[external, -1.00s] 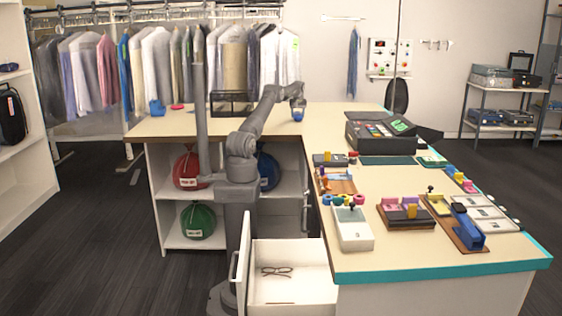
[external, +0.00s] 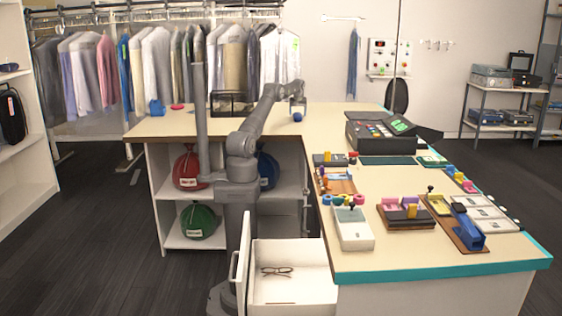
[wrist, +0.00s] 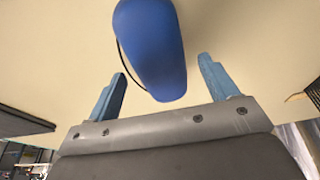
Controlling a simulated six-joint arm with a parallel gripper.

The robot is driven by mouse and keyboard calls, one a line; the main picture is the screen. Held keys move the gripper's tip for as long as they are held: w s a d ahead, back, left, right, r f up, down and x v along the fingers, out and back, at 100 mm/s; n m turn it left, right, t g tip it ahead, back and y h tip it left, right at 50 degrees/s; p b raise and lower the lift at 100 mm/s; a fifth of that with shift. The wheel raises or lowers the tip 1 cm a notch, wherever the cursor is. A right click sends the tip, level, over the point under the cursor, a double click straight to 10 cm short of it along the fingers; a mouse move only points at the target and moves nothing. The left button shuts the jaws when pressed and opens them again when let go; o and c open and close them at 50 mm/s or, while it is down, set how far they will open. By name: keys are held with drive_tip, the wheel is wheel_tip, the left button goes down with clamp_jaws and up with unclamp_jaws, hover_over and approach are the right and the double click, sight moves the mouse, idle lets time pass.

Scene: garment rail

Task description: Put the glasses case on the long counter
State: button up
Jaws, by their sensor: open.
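The blue glasses case (wrist: 152,50) rests on the pale top of the long counter (external: 200,125), as the wrist view shows; a thin dark cord or strap lies along its left side. In the external view it is a small blue shape (external: 298,117) just below my gripper (external: 298,104). In the wrist view my gripper's two blue fingers (wrist: 162,88) are spread apart. The case lies ahead of and between them, with a gap on both sides. Neither finger touches it.
A black wire basket (external: 232,103) stands on the counter left of my arm. An open drawer (external: 290,262) holding glasses (external: 277,271) is at the front. Counter space around the case is clear.

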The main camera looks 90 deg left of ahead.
drive_tip(key=v, duration=1)
drive_tip(key=shift+r, duration=0.25)
drive_tip(key=shift+f, duration=0.1)
drive_tip(key=x, duration=1.2)
drive_tip(key=shift+d+f, duration=0.1)
drive_tip(key=shift+f, duration=0.25)
wheel_tip(320, 180, up, 3)
drive_tip(key=shift+f, duration=0.1)
drive_tip(key=shift+r, duration=0.65)
drive_tip(key=shift+f, duration=0.1)
